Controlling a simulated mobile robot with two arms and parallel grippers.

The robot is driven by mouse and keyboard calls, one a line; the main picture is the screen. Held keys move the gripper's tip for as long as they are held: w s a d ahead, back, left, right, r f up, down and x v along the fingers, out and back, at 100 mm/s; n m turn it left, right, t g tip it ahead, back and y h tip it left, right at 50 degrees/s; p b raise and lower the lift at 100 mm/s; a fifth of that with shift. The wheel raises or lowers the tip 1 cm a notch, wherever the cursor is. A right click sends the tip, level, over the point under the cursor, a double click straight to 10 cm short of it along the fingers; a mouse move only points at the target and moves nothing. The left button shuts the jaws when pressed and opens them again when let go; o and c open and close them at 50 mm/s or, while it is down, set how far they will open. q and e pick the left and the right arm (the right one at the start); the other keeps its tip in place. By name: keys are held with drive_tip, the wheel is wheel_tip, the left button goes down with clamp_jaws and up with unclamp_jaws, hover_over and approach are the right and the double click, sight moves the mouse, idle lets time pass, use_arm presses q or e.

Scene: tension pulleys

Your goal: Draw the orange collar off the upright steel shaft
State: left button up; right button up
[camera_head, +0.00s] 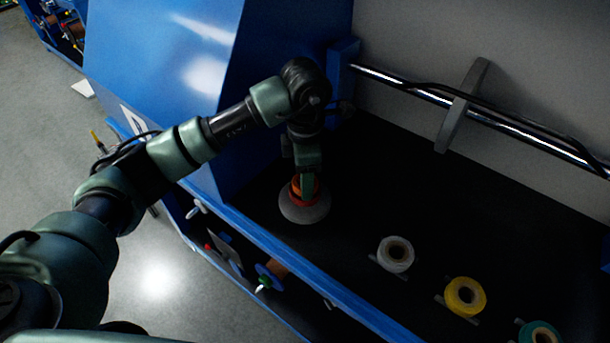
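The orange collar (296,190) shows as an orange-red ring just above a grey round disc (305,212) on the black work surface. My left gripper (307,184) points down from above and is right at the collar. Its fingertips overlap the orange ring in the picture, and I cannot tell whether they are closed on it. The upright steel shaft is not visible; the gripper and collar cover that spot. My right gripper is out of view.
White (396,254), yellow (465,296) and teal (539,333) spools stand to the right on the black surface (400,200). A steel rail (420,92) with a grey plate (462,108) runs along the back. A blue housing (205,80) stands left; a blue edge (300,263) runs in front.

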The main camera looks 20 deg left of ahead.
use_arm(q)
drive_tip(key=shift+r, duration=0.1)
drive_tip(key=shift+c, duration=0.4)
drive_tip(key=shift+w+r, duration=0.1)
drive_tip(key=shift+r, duration=0.1)
drive_tip(key=shift+r, duration=0.3)
drive_tip(key=shift+r+p, duration=0.9)
drive_tip(key=shift+r, duration=0.5)
